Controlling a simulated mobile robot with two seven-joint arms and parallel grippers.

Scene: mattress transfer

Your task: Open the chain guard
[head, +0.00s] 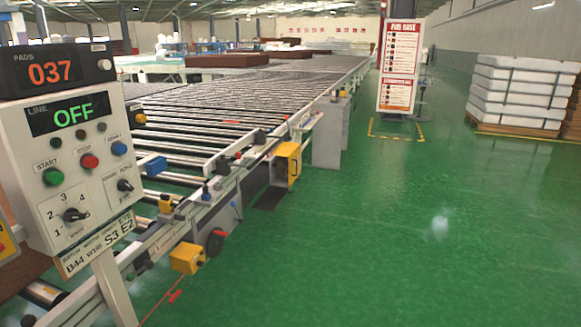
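Neither of my grippers shows in the head view. A roller conveyor (222,108) runs from the lower left toward the back. A yellow cover (289,163) is on its near side rail, and a yellow box (187,258) sits lower and closer to me. I cannot tell for certain which of these is the chain guard, or whether either is open. A dark round wheel (216,242) is beside the yellow box.
A control panel (100,190) at the left reads LINE OFF, with PADS 037 above. A red cord with a tag (175,296) hangs near the yellow box. The green floor (400,250) is clear at right. A sign stand (398,70) and stacked white mattresses (520,95) stand farther back.

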